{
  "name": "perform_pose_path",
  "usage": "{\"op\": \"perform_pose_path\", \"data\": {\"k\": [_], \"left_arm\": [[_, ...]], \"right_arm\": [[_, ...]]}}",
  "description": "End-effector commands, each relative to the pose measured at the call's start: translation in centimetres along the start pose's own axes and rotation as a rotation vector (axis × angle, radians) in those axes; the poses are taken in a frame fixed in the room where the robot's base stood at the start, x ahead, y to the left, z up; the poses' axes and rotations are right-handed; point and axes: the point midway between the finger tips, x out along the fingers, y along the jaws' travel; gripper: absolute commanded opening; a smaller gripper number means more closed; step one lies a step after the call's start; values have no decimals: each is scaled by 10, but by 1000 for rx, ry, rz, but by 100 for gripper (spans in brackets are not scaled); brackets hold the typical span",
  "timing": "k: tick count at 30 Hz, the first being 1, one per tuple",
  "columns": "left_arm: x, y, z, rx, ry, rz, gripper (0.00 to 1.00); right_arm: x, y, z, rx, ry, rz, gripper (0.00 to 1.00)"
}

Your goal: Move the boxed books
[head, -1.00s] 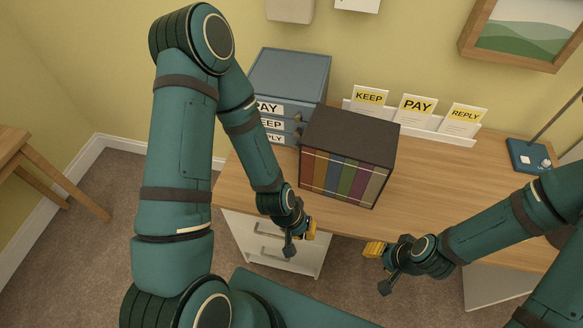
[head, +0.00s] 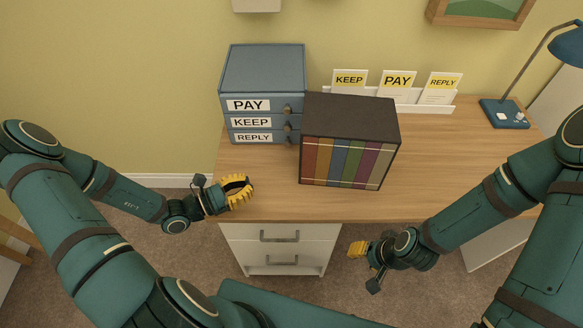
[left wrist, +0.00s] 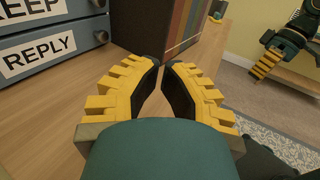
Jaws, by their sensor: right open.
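The boxed books, a dark case with several coloured spines (head: 345,160), stand upright on the desk, right of the blue drawer unit. In the left wrist view, the case (left wrist: 150,25) is ahead of the fingers, its spines to the right. My left gripper (head: 238,190) is low over the desk's front left, apart from the case and holding nothing. Its fingertips (left wrist: 161,64) are close together with a narrow gap behind them; how far it is opened is unclear. My right gripper (head: 357,249) is open and empty in front of the desk, below its front edge.
The blue drawer unit (head: 262,75), labelled PAY, KEEP and REPLY, stands close left of the case. A white card holder (head: 425,107) is behind it and a blue lamp (head: 504,113) at the back right. The desk right of the case (head: 450,165) is clear.

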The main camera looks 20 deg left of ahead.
Motion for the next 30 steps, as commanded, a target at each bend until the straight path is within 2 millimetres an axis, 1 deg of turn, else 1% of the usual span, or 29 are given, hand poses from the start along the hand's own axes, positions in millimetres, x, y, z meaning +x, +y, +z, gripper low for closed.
{"op": "perform_pose_path", "data": {"k": [5,12,18,24,30], "left_arm": [[25,-1,0,-1,-3,-4,0],[73,-2,-1,-1,-3,-6,0],[108,-2,-1,1,0,-6,0],[130,-2,-1,0,1,-5,0],[136,-1,0,1,3,-3,0]], "right_arm": [[4,2,0,0,2,0,46],[11,4,-1,-1,5,0,46],[17,6,-2,-1,8,0,46],[22,8,-2,-1,11,1,46],[22,8,-3,-2,12,1,46]]}}
